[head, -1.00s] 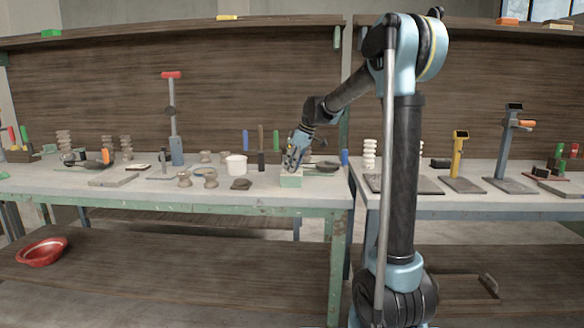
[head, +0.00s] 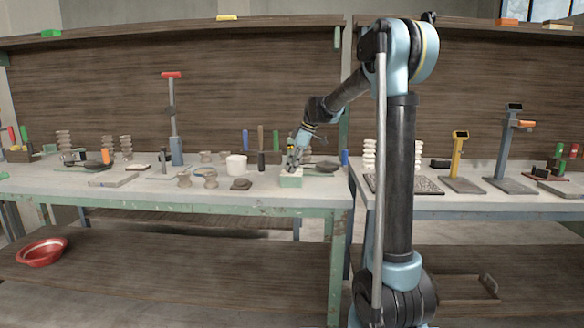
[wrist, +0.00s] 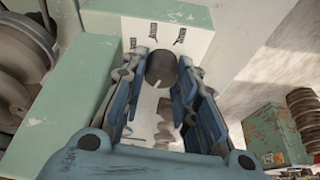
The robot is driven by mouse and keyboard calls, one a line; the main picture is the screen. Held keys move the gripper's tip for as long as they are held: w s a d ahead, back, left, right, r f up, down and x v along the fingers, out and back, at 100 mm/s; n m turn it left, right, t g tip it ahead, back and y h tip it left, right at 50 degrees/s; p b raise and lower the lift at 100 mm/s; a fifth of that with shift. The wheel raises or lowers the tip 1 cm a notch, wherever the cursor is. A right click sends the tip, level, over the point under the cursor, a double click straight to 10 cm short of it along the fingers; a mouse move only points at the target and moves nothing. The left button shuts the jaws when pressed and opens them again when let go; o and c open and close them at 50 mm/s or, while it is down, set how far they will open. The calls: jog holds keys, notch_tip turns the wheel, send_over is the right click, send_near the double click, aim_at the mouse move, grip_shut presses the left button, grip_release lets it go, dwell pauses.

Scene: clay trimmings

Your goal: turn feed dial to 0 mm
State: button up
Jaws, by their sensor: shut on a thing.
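The feed dial (wrist: 161,69) is a dark round knob with a short pale mark on its lower side. It sits on a white panel with several small dark labels that I cannot read. The panel belongs to a pale green box (wrist: 70,98), which also shows on the bench in the head view (head: 291,181). My gripper (wrist: 162,64) has its blue fingers on both sides of the dial and is shut on it. In the head view my gripper (head: 292,159) is at the top of the box, and the dial is hidden there.
A dark round pan (head: 322,168) lies just right of the box. A white pot (head: 236,165) and a dark lump (head: 241,184) stand to its left. A rusty green block (wrist: 275,135) shows at the right in the wrist view. The bench (head: 120,197) carries several tools.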

jog(key=o, duration=1.1)
jog(key=shift+w+d, duration=0.1)
jog(key=shift+c, duration=0.2)
jog(key=shift+r, duration=0.15)
jog(key=v, duration=1.1)
jog(key=shift+d+r, duration=0.25)
